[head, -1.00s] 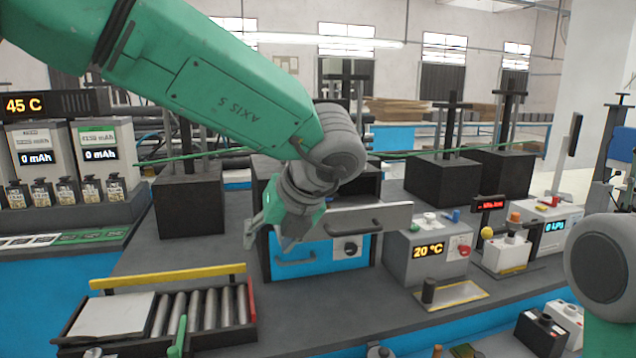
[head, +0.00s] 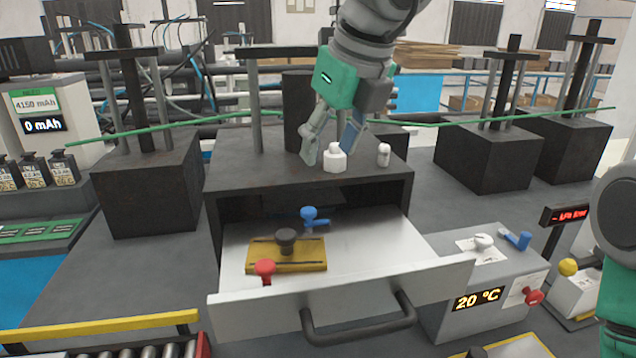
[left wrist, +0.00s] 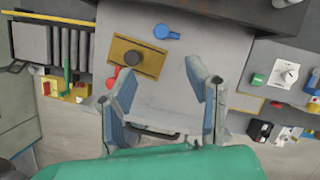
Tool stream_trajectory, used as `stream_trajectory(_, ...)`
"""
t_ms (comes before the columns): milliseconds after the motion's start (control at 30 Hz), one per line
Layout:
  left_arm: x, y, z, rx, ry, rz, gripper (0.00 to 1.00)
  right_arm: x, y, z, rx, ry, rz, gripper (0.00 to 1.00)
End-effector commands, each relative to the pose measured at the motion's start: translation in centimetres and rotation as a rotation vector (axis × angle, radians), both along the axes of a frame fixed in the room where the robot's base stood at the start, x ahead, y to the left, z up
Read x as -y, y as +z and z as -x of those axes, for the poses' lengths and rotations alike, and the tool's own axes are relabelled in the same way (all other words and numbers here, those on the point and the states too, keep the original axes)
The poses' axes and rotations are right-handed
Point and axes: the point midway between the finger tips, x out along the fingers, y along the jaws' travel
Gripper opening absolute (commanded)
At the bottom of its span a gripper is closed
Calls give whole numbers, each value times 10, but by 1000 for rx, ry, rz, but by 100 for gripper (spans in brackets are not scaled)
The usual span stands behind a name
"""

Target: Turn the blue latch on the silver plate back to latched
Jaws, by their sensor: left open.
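The blue latch (head: 309,216) stands near the back of the silver plate (head: 370,245), which forms the floor of a pulled-out drawer. Its short arm seems to point to the right. It also shows in the left wrist view (left wrist: 163,31), past my fingers. My left gripper (head: 333,150) is open, high in the head view, in front of the dark cabinet top in the picture. In the left wrist view its two fingers (left wrist: 170,95) are spread over the drawer, with nothing held. My right arm shows at the right edge; its gripper is out of view.
A brass plate (head: 262,258) with a black knob (head: 286,240) and a red latch (head: 265,268) lie left of the blue latch. The drawer front with its handle (head: 360,325) faces me. A grey 20 °C box (head: 470,270) with another blue lever stands to the right.

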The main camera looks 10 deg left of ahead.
Motion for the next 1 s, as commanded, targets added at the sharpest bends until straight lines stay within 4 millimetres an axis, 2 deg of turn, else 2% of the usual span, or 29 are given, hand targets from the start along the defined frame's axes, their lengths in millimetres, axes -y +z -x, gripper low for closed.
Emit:
stream_trajectory(133,-4,-5,-3,-2,-1,0,44,0,0,1,-3,-1,1,44)
stream_trajectory(267,-12,-19,-10,-6,0,3,44,0,1,1,-3,-1,1,44)
stream_trajectory(467,-28,-58,-22,-10,1,6,44,0,2,1,-3,-1,0,44)
stream_trajectory(700,-34,-103,-34,-8,0,0,44,0,5,1,-2,0,0,44)
stream_trajectory(800,-35,-116,-38,-7,-1,-3,44,0,6,1,-2,0,0,44)
stream_trajectory(1000,-39,-130,-42,-5,-1,0,44,0,6,1,-2,-1,1,44)
